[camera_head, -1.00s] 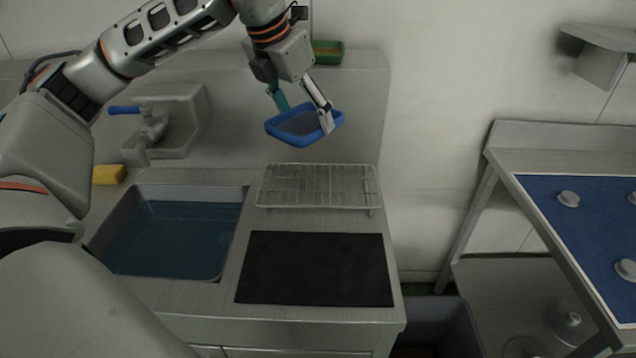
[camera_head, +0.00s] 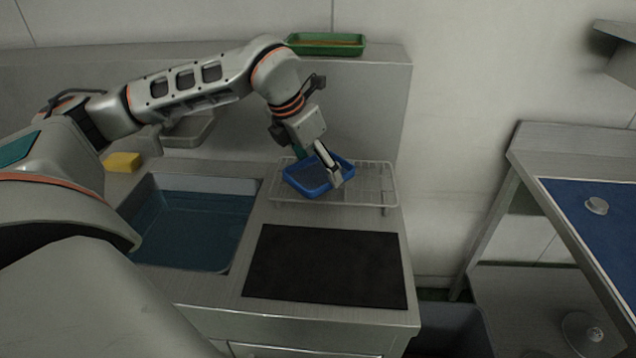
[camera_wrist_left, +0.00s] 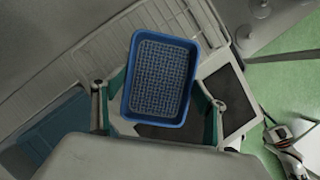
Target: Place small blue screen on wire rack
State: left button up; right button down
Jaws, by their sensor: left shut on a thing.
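The small blue screen (camera_head: 304,187) is a shallow blue-rimmed tray with a mesh bottom. My left gripper (camera_head: 322,176) is shut on it. In the head view the screen overlaps the left half of the wire rack (camera_head: 375,184), and I cannot tell whether it touches the wires. In the left wrist view the screen (camera_wrist_left: 161,80) sits between the two fingers of my left gripper (camera_wrist_left: 160,106), with its mesh facing the camera. The wire rack (camera_wrist_left: 110,50) shows behind it there.
A water-filled sink (camera_head: 190,232) lies left of the rack and a black mat (camera_head: 325,266) in front. A yellow sponge (camera_head: 122,162) is at the back left. A green tray (camera_head: 327,44) stands on the ledge behind. The rack's right part is clear.

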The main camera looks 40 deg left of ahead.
aim_at(316, 177)
pick_arm(q)
jog(key=shift+f, duration=2.2)
jog(key=shift+f+b, duration=0.1)
jog(key=shift+b, duration=0.25)
jog(key=o, duration=1.1)
jog(key=shift+o, duration=0.2)
jog(key=shift+r, duration=0.35)
jog(key=p+v, duration=0.1)
jog(key=v, duration=1)
jog(key=shift+s, duration=0.15)
jog(key=shift+s+r+p, duration=0.15)
jog(key=shift+r+p, duration=0.05)
jog(key=shift+p, duration=0.1)
jog(key=shift+a, duration=0.1)
